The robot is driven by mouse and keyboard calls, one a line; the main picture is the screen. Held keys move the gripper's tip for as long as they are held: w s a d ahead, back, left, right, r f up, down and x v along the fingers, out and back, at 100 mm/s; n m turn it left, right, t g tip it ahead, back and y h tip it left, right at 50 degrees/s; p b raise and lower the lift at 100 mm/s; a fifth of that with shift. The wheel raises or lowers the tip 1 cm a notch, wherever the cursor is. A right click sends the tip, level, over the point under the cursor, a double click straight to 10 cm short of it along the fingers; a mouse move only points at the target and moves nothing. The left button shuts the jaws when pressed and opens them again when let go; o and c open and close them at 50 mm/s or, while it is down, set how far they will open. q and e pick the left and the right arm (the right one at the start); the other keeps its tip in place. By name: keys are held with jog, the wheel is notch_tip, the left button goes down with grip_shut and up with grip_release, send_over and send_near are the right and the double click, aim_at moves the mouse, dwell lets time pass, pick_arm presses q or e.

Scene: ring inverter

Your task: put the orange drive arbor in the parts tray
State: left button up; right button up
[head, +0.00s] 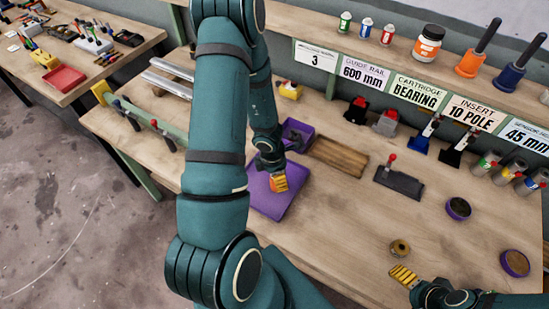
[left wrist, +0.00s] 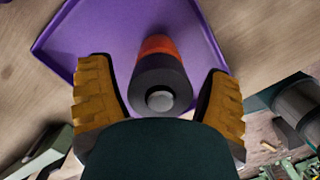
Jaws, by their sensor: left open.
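In the head view, my left gripper (head: 279,183) is low over a purple tray (head: 262,205) on the bench. The left wrist view shows it open, fingers (left wrist: 160,100) either side of an orange and black cylindrical part (left wrist: 157,47) with a grey end, with gaps at both sides. The purple tray (left wrist: 80,35) lies behind the part; I cannot tell if they touch. The head view hides this part. Another orange piece with a black rod (head: 469,65) stands on the shelf. My right gripper (head: 403,274) is at the lower right, its opening unclear.
A brass ring (head: 399,249) lies near my right gripper. A small purple bin (head: 297,134), a wooden block (head: 338,157) and a dark plate with a red knob (head: 399,182) are on the bench. A blue piece with a black rod (head: 508,77) stands on the shelf.

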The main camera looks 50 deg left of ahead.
pick_arm(q)
jog(key=r+p, duration=0.2)
jog(key=r, duration=0.1)
jog(key=r+p, duration=0.2)
jog(key=shift+s+a+r, duration=0.15)
jog(key=shift+s+r, duration=0.05)
jog(key=shift+s, duration=0.1)
jog(key=shift+f, duration=0.1)
jog(key=shift+b, duration=0.35)
jog(key=shift+r, duration=0.45)
jog(key=shift+s+a+r+b, duration=0.15)
jog(key=shift+r+b, duration=0.15)
jog(key=shift+r, duration=0.4)
notch_tip(320, 180, up, 2)
jog(key=shift+p, duration=0.3)
jog(key=shift+s+a+r, duration=0.1)
jog(key=shift+s+r, duration=0.1)
jog(key=shift+r, duration=0.45)
jog(key=d+f+m+h, duration=0.1)
jog(key=d+f+m, duration=0.2)
jog(key=d+m, duration=1)
jog(key=w+d+f+m+h, duration=0.1)
jog(key=d+f+m+h, duration=0.1)
jog(key=d+m, duration=1.1)
jog(key=shift+d+f+m+t, duration=0.4)
jog(key=shift+f+m, duration=0.05)
jog(key=shift+m, duration=0.75)
